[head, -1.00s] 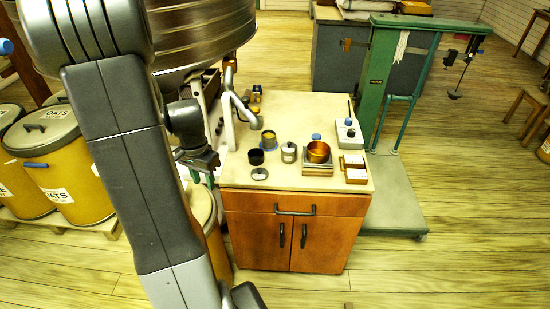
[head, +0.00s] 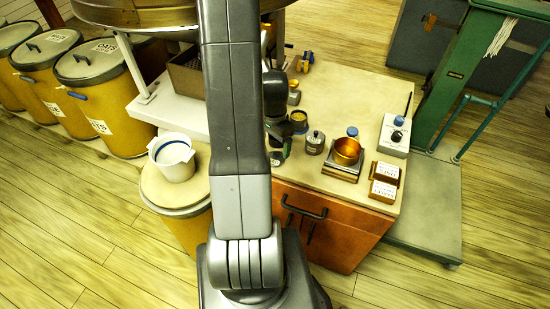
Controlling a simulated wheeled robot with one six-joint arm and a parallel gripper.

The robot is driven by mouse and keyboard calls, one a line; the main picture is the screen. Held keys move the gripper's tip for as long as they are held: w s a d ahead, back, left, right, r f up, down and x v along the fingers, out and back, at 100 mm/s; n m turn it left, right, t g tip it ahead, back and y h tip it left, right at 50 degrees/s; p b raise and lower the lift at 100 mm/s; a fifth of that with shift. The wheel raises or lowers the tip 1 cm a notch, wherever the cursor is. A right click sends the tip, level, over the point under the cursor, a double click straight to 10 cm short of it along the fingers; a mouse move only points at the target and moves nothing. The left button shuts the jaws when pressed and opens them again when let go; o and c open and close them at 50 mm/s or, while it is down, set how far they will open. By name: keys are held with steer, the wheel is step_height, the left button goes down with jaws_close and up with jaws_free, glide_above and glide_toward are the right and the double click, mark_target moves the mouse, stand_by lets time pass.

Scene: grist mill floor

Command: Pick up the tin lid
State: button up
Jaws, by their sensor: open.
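The tin lid does not show clearly now; my arm and gripper cover the front left of the cabinet top, where a flat grey disc lay earlier. My gripper (head: 280,148) is low over that part of the worktop (head: 345,95), partly hidden behind my forearm. Its jaws are open, and I cannot see the lid between them. A small grey tin (head: 315,143) with a knobbed top stands just right of my gripper. A dark tin with yellow contents (head: 298,120) stands behind it.
A copper pan (head: 347,151) sits on a small scale to the right. Two card holders (head: 385,181) and a grey box with a knob (head: 395,135) stand near the right edge. A white bucket (head: 173,158) sits on a barrel at left. A green platform scale (head: 470,60) stands at right.

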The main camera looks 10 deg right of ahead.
mark_target(275, 154)
steer(key=f, duration=0.3)
steer(key=shift+s+f, duration=0.2)
steer(key=shift+s, duration=0.2)
steer(key=shift+f, duration=0.6)
steer(key=c, duration=1)
